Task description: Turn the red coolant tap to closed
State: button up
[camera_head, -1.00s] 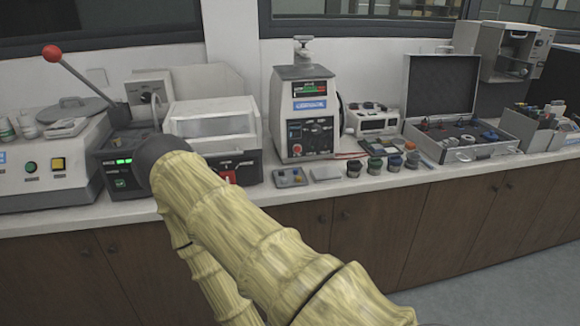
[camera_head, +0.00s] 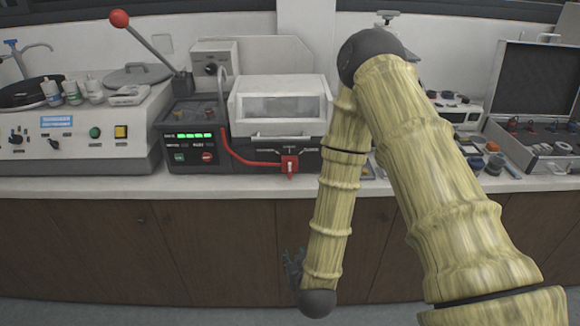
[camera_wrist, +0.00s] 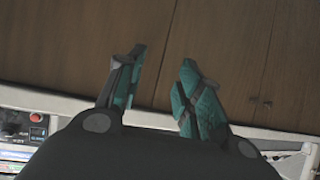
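The red coolant tap (camera_head: 289,164) sits on the dark front of the machine with the clear-lidded chamber (camera_head: 280,107). Its red block hangs below a small printed scale, too small to read. A red line runs from it to the left, up toward the lever press. My gripper (camera_head: 293,266) hangs low in front of the cabinet doors, well below the tap and apart from it. In the wrist view my gripper (camera_wrist: 160,78) has its two teal-lined fingers spread, with nothing between them. The tap is not seen in the wrist view.
The lever press (camera_head: 195,132) with a red knob stands left of the tap, and a grey polisher (camera_head: 75,140) further left. An open case (camera_head: 540,150) is at the right. The counter edge (camera_head: 120,189) lies between gripper height and tap. My arm hides the middle right.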

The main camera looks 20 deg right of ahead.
aim_at(290, 166)
jog(key=w+d+r+m+t+h, duration=0.1)
jog(key=w+r+t+h, duration=0.2)
jog(key=r, duration=0.7)
jog(key=w+r+m+t+h, duration=0.1)
jog(key=w+r+t, duration=0.2)
jog(key=w+r, duration=0.45)
jog(key=p+x, duration=0.1)
jog(key=x, duration=0.5)
jog(key=r+p+x, duration=0.1)
jog(key=x, duration=0.1)
jog(key=shift+w+d+r+p, duration=0.1)
jog(key=shift+w+d+p, duration=0.2)
jog(key=shift+d, duration=0.2)
grip_shut()
